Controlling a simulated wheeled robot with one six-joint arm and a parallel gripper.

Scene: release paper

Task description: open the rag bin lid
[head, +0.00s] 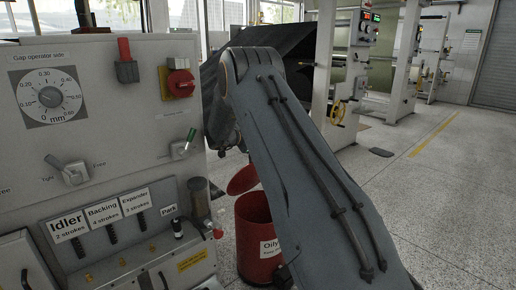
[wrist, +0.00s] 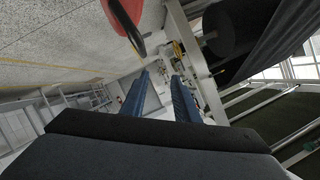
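The red rag bin (head: 250,262) stands on the floor beside the machine panel, with a white "Oily" label partly covered by my arm. Its red lid (head: 243,180) is tilted up above the bin's mouth, so the bin shows partly open. A red-rimmed dark piece (wrist: 128,22), probably the lid, shows at the top of the wrist view. My gripper (wrist: 158,84) has two blue fingers standing apart with nothing visible between them. The red piece lies beyond the fingers and is not between them. My gripper is hidden in the head view.
The grey machine panel (head: 110,130) with a dial, knobs and levers fills the left, close to the bin. A dark roll (head: 270,40) is behind my arm. Speckled floor (head: 450,180) is open at the right.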

